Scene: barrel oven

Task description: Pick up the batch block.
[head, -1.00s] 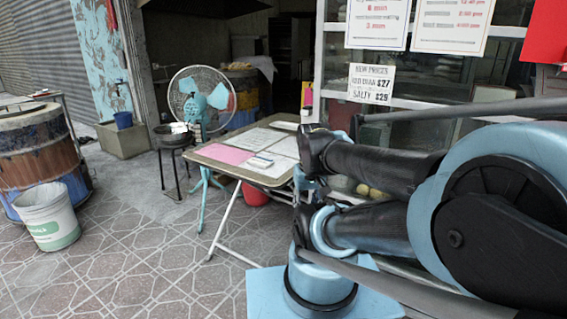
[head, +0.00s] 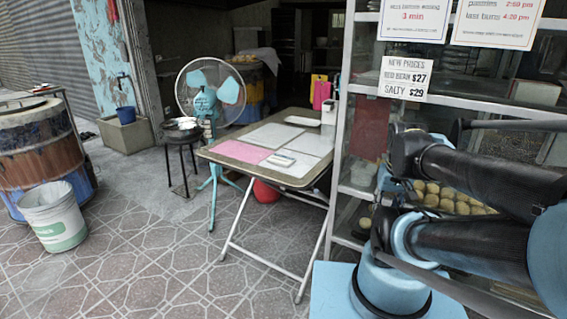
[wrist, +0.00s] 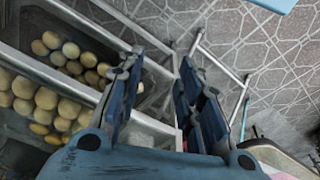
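A small pale block with a darker marking (head: 281,159) lies on the folding table (head: 213,150) in the head view, by the edge of a pink sheet. It may be the batch block, but the marking is too small to read. My gripper (wrist: 160,72) is open in the wrist view, its two blue fingers apart with nothing between them. Floor tiles and metal frame bars show beyond the fingers. The block is not visible in the wrist view. In the head view my arm is at the right, to the right of the table, and the fingers cannot be made out clearly.
A glass-fronted shelf unit (head: 345,130) with trays of buns (head: 440,197) stands right of the table; buns also show in the wrist view (wrist: 62,105). A white bucket (head: 55,220) is left.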

